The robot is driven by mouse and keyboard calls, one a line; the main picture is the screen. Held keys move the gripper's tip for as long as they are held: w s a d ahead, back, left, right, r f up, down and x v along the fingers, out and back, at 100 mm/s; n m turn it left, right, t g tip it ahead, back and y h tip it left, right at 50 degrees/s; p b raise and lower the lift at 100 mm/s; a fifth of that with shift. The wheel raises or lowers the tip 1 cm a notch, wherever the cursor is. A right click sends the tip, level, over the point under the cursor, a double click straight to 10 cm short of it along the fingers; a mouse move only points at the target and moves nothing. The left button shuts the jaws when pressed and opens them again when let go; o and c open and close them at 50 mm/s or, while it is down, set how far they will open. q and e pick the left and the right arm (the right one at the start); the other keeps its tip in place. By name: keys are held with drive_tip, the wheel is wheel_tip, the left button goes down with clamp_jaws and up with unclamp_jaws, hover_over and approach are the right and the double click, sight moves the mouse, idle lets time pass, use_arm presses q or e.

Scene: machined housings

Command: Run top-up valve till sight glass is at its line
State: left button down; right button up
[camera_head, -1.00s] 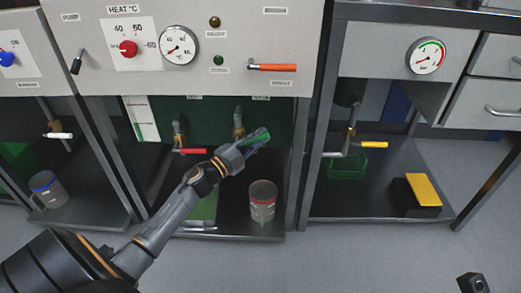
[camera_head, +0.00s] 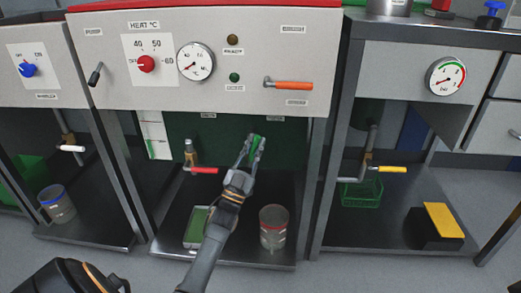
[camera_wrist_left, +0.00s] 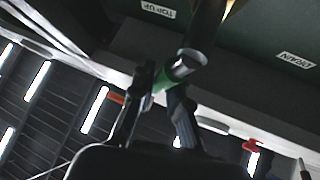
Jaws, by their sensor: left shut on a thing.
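My left gripper (camera_head: 254,145) is under the middle machine, its fingers closed around the green handle (camera_head: 258,142) of the top-up valve. In the left wrist view the green handle (camera_wrist_left: 160,98) sits between the fingers (camera_wrist_left: 160,100), beside a metal pipe end (camera_wrist_left: 188,64). A TOP UP label (camera_wrist_left: 158,9) is above it. The valve body is mostly hidden by the gripper in the head view. A white gauge panel with a green strip (camera_head: 153,135), apparently the sight glass, is at left under the machine; its level and line are too small to read. My right gripper is not in view.
A red-handled valve (camera_head: 203,170) is just left of the gripper, with a DRAIN label (camera_wrist_left: 296,60) in the wrist view. A steel leg (camera_head: 318,180) is at right.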

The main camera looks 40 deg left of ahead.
use_arm(q)
drive_tip(key=shift+s+a+n+y, duration=0.15)
drive_tip(key=shift+a+n+y, duration=0.15)
drive_tip(key=shift+n+y, duration=0.7)
drive_tip(key=shift+s+a+n+y, duration=0.15)
drive_tip(key=shift+a+n+y, duration=0.1)
drive_tip(key=shift+n+y, duration=0.7)
drive_tip(key=shift+n, duration=0.25)
drive_tip(key=c, duration=1.3)
unclamp_jaws()
drive_tip(key=shift+s, duration=0.1)
drive_tip(key=v, duration=1.2)
